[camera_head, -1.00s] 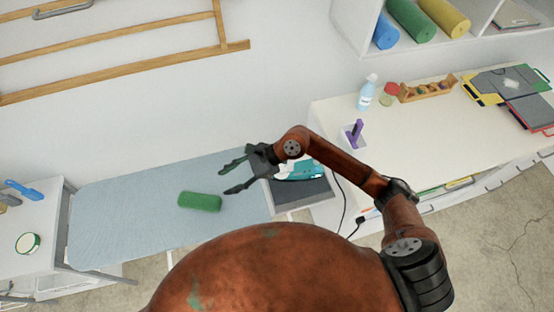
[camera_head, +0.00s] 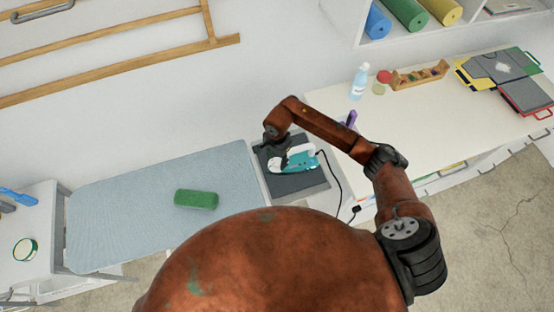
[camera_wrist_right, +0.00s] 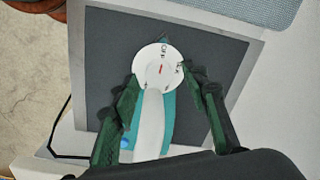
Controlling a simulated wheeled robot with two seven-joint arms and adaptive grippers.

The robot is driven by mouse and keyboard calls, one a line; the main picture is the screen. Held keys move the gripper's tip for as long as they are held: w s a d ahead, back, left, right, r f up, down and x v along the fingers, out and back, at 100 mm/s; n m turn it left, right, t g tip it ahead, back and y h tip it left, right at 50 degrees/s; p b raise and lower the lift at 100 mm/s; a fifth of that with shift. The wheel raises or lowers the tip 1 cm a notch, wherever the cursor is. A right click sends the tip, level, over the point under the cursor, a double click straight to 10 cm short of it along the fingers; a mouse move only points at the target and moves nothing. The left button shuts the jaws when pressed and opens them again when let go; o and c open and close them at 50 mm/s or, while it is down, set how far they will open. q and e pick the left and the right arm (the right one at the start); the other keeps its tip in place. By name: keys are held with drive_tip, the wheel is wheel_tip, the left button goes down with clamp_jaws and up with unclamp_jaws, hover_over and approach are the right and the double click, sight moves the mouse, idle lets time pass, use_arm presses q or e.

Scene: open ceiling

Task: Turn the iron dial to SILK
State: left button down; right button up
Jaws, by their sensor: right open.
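The iron (camera_head: 300,161) is white and teal and rests on a dark grey pad beside the ironing board. In the right wrist view its white round dial (camera_wrist_right: 150,75) carries dark lettering, with what looks like OFF near the top, and a red mark near its middle. The other words are too small to read surely. My right gripper (camera_head: 278,154) is above the iron, pointing down. In the right wrist view its open fingers (camera_wrist_right: 162,78) lie on either side of the dial; whether they touch it I cannot tell. My left gripper is out of view.
The ironing board (camera_head: 120,205) with a green roll (camera_head: 196,199) lies left of the iron. A black cord runs right from the iron. The white counter (camera_head: 430,120) at right holds a spray bottle (camera_head: 358,83), a jar (camera_head: 380,83) and a wooden rack (camera_head: 420,77).

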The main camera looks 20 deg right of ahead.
drive_tip(key=shift+f, duration=0.35)
drive_tip(key=shift+c, duration=0.6)
clamp_jaws()
